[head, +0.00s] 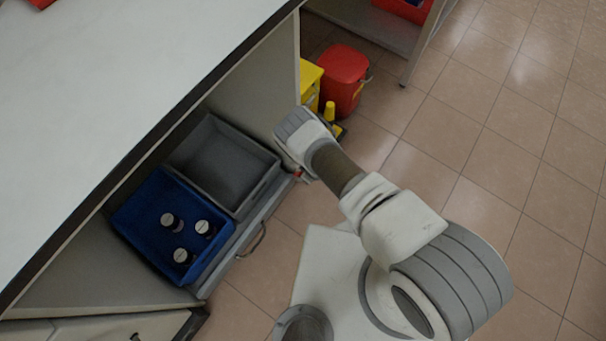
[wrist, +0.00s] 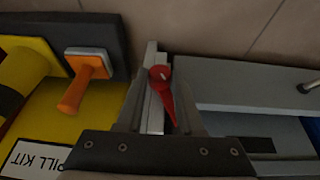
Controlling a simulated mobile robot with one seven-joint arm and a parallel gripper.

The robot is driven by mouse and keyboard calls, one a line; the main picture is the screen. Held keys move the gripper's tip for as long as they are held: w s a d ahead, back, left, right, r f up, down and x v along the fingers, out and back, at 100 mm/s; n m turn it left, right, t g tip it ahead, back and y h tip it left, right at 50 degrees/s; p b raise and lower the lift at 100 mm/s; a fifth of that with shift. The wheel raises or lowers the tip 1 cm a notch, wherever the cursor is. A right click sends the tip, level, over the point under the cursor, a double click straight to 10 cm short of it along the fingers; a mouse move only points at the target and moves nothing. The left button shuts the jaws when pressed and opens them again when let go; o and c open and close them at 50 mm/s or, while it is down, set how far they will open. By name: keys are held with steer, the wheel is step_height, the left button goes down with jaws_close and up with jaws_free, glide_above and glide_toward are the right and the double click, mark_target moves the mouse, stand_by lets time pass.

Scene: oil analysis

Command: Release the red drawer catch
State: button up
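The red drawer catch (wrist: 162,88) shows in the wrist view, with a round head and a tapering lever, on a pale metal rail. My gripper (wrist: 161,80) is open, with one finger on each side of the catch; I cannot tell whether either finger touches it. In the head view my gripper (head: 301,174) is at the front right corner of the drawer (head: 236,247), mostly hidden by my wrist. The drawer is out from under the bench, and its front also shows in the wrist view (wrist: 235,97).
The drawer holds a blue crate (head: 137,207) with three dark bottles and an empty grey crate (head: 262,181). A red bin (head: 343,78) stands behind. Tiled floor is clear at right.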

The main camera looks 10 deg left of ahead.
jaws_close()
steer(key=shift+s+f+g, duration=0.1)
steer(key=shift+g, duration=0.4)
steer(key=shift+a+m+g+y, duration=0.1)
steer(key=shift+m+g+y, duration=0.2)
steer(key=shift+g+y, duration=0.25)
steer(key=shift+w+g, duration=0.2)
steer(key=shift+g, duration=0.05)
steer(key=shift+w+g+y, duration=0.15)
steer(key=shift+g+y, duration=0.1)
steer(key=shift+g, duration=0.05)
steer(key=shift+a+g, duration=0.1)
steer(key=shift+g, duration=0.5)
steer(key=shift+y, duration=0.3)
steer(key=shift+d+m+g, duration=0.2)
steer(key=shift+m+g, duration=0.1)
